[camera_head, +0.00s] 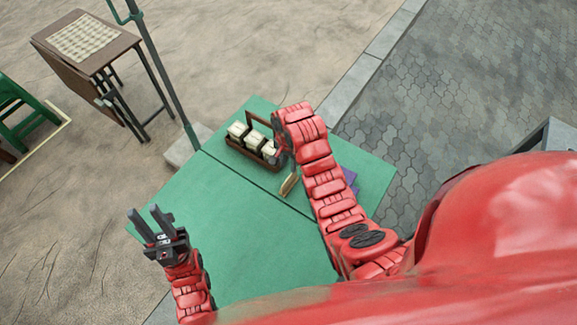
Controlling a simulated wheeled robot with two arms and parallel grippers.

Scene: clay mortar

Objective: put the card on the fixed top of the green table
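The green table (235,235) fills the middle of the head view, and a dark seam divides its top into two parts. My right gripper (291,171) is above the table near this seam, partly hidden by its own wrist. It appears shut on a small tan card (289,184), which hangs tilted below it. I cannot tell whether the card touches the table. My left gripper (151,223) is open and empty, with its two fingers apart, over the table's left corner.
A brown wooden caddy (256,154) with several cream-coloured boxes stands on the far part. A purple item (350,177) lies partly behind my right arm. A brown folding table (92,52) stands beyond. The near top is clear.

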